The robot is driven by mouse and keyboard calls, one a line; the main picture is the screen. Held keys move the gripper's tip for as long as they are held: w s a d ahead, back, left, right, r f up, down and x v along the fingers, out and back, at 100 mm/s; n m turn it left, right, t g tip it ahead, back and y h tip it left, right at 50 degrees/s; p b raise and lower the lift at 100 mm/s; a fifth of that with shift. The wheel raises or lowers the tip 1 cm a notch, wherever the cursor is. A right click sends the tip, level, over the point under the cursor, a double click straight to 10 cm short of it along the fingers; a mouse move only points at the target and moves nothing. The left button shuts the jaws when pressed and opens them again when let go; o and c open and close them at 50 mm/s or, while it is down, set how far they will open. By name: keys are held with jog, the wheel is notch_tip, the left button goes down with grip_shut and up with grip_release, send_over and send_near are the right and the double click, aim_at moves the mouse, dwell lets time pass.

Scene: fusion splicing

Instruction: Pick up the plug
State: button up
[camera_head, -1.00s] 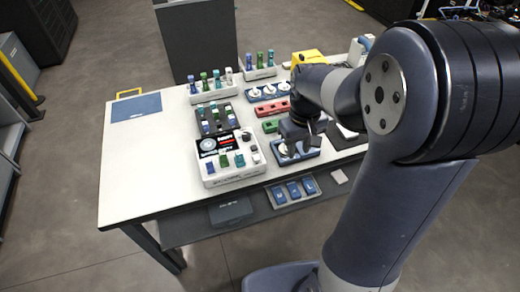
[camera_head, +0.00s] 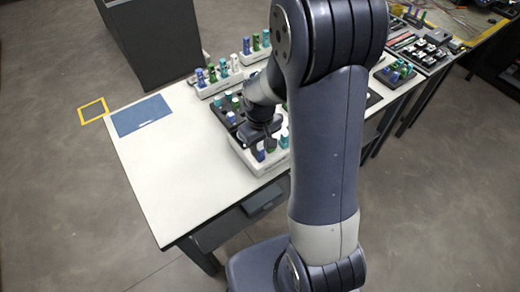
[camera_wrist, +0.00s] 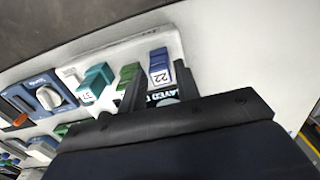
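Several plugs stand upright in a white holder (camera_head: 262,168) under my gripper (camera_head: 264,142). In the wrist view my gripper (camera_wrist: 158,80) is open, with a gap between its two fingers. A blue plug with a white label reading 22 (camera_wrist: 160,66) shows in line with that gap, close to the right finger. A green plug (camera_wrist: 129,73) stands beside it near the left finger, and a teal plug labelled 37 (camera_wrist: 96,80) is further left. Whether a finger touches a plug I cannot tell. In the head view my arm hides part of the holder.
Two white racks with coloured plugs stand at the back of the table; one is the left rack (camera_head: 217,85). A blue mat (camera_head: 142,115) lies at the far left corner. The table's left part (camera_head: 175,180) is clear. Blue-and-white parts (camera_wrist: 47,97) sit left of the plugs.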

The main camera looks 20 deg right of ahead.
aim_at(260, 148)
jog(key=shift+f, duration=0.75)
jog(key=c, duration=0.6)
jog(key=shift+r, duration=0.1)
notch_tip(260, 148, up, 10)
jog(key=shift+f, duration=0.1)
